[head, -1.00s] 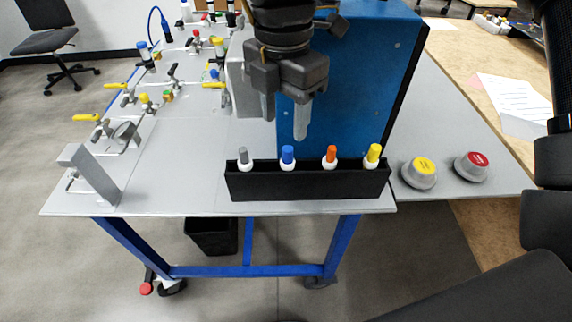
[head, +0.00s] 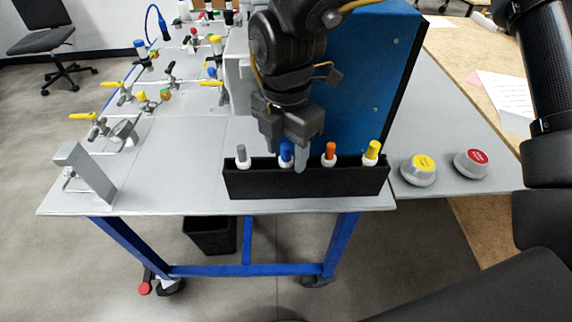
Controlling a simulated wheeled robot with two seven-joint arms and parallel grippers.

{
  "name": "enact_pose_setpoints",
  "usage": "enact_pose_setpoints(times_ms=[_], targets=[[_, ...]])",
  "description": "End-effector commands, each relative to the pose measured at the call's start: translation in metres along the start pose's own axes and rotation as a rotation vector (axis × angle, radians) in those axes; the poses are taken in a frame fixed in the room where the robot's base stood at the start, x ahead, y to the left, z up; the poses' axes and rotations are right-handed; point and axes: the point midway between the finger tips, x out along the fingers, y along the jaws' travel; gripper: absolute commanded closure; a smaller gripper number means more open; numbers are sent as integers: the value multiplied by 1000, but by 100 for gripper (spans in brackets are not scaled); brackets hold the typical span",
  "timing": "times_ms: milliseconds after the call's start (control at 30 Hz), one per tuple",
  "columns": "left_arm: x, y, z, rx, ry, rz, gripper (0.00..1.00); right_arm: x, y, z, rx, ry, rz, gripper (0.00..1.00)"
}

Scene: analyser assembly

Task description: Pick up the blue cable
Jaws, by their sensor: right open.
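A black holder (head: 306,186) stands at the front edge of the grey table. It carries a row of plugs with white collars: grey (head: 241,153), blue (head: 286,152), orange (head: 330,151) and yellow (head: 373,150). The blue one is the blue cable's visible end; the rest of it is hidden in the holder. My right gripper (head: 286,160) points down at the blue plug, with its fingers apart on either side of it. One finger partly covers the plug, and I cannot tell whether they touch. My left gripper is not in view.
A tall blue box (head: 362,90) stands right behind my right gripper. Knobs with yellow (head: 423,163) and red (head: 476,157) tops sit to the right. A grey angled bracket (head: 86,172) stands at the left. The table between bracket and holder is clear.

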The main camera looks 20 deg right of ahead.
Motion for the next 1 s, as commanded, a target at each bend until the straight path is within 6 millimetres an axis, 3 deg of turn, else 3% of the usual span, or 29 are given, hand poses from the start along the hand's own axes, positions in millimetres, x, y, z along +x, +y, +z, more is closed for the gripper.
enact_pose_setpoints(times_ms=[67, 433, 767, 1000], targets=[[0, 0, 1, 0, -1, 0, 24, 0, 0, 0, 0, 0, 0, 50], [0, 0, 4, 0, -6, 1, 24, 0, 0, 0, 0, 0, 0, 96], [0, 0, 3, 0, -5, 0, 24, -4, 0, 0, 0, 0, 1, 96], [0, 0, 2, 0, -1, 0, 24, -31, 1, 0, 1, 0, 3, 96]])
